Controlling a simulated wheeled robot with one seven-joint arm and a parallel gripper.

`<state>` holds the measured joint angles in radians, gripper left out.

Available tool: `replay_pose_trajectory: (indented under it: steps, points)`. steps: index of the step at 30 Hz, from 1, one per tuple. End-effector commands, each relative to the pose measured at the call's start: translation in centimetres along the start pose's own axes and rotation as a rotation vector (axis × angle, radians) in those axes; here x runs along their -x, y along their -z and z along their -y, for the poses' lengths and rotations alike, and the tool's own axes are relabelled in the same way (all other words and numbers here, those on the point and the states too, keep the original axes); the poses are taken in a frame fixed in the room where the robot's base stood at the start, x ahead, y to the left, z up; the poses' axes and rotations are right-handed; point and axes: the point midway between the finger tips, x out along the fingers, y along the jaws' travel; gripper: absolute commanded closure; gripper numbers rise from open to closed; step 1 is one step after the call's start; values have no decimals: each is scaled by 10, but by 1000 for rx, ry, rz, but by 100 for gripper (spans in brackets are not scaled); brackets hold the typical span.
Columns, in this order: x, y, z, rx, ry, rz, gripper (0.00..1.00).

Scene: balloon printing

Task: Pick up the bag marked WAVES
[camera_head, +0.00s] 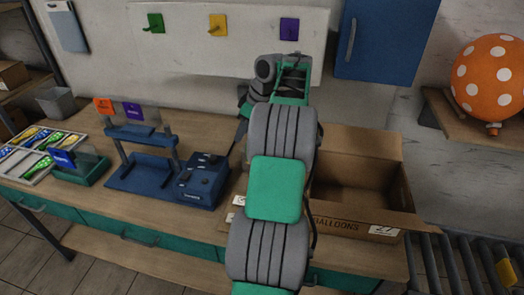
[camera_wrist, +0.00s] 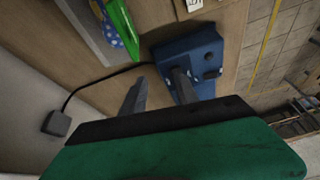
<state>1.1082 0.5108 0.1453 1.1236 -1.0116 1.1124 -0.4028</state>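My gripper (camera_wrist: 158,90) shows in the wrist view with its two grey fingers apart and nothing between them. A blue control box (camera_wrist: 192,62) lies beyond the fingertips. At the top left of that view is part of a glossy green and blue dotted item (camera_wrist: 121,28), cut off by the edge; I cannot read a name on it. In the head view, several coloured bags lie in a white sectioned tray (camera_head: 36,180) at the far left of the table. I cannot tell which bag is marked WAVES. My arm hides part of the table.
A blue press stand (camera_head: 140,171) and the control box (camera_head: 201,181) stand mid-table. A green holder with a blue sign (camera_head: 62,158) is beside the tray. An open cardboard box (camera_head: 350,222) is at the right. A black cable (camera_wrist: 92,83) crosses the table.

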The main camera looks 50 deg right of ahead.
Motion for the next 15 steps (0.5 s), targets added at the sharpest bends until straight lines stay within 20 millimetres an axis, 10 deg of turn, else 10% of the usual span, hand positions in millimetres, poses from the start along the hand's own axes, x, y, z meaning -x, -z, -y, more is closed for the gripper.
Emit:
replay_pose_trajectory:
  steps: [4, 15]
  points:
    - [12, -61, -43, 39, -11, -5, 64]
    - [-41, -70, -45, 48, -11, -6, 64]
